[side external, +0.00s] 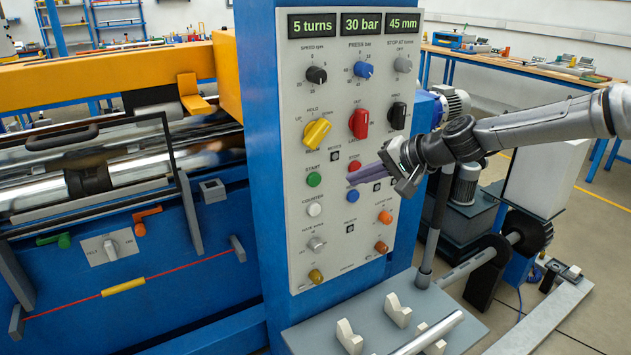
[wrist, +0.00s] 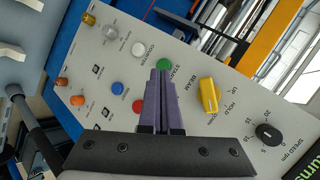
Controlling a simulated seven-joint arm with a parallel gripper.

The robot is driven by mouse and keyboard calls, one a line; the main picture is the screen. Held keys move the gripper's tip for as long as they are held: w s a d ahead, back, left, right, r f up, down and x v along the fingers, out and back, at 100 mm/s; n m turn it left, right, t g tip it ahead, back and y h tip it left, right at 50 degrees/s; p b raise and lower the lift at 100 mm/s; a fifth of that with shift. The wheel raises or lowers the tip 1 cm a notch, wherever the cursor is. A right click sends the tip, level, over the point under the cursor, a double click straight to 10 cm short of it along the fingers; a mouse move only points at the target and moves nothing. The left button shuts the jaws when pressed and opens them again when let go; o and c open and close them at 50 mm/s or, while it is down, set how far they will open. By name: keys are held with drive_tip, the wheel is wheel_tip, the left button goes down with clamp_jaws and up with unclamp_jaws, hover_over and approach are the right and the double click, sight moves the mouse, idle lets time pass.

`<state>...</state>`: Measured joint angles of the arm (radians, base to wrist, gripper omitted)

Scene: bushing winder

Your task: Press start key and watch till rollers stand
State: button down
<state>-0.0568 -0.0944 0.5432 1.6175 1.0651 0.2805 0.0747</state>
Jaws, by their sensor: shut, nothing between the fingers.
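The green START key (side external: 313,179) is on the grey control panel (side external: 297,228), left of the red STOP button (side external: 355,166). My gripper (side external: 350,176) is shut and empty, its purple fingers pointing at the panel. In the side view the fingertips are right of the green key, just below the red button, apart from the green key. In the wrist view the fingertips (wrist: 160,73) line up with the green key (wrist: 163,64) and cover its near edge; the remaining gap is unclear. The shiny rollers (side external: 95,160) lie at the left; a single moment does not show whether they turn.
The panel displays (side external: 361,24) read 5 turns, 30 bar and 45 mm. A yellow lever knob (side external: 317,133) sits above the green key, a white button (side external: 314,209) below it and a blue button (side external: 353,196) at lower right. A red cord (side external: 75,300) runs along the machine front.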

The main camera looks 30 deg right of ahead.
sight(315, 180)
wheel_tip(315, 180, down, 6)
drive_tip(key=w+g, duration=0.1)
drive_tip(key=shift+a+f, duration=0.2)
drive_tip(key=shift+a, duration=0.25)
drive_tip(key=shift+w, duration=0.15)
drive_tip(key=shift+w, duration=4.3)
drive_tip(key=shift+w, duration=0.1)
drive_tip(key=shift+w, duration=0.3)
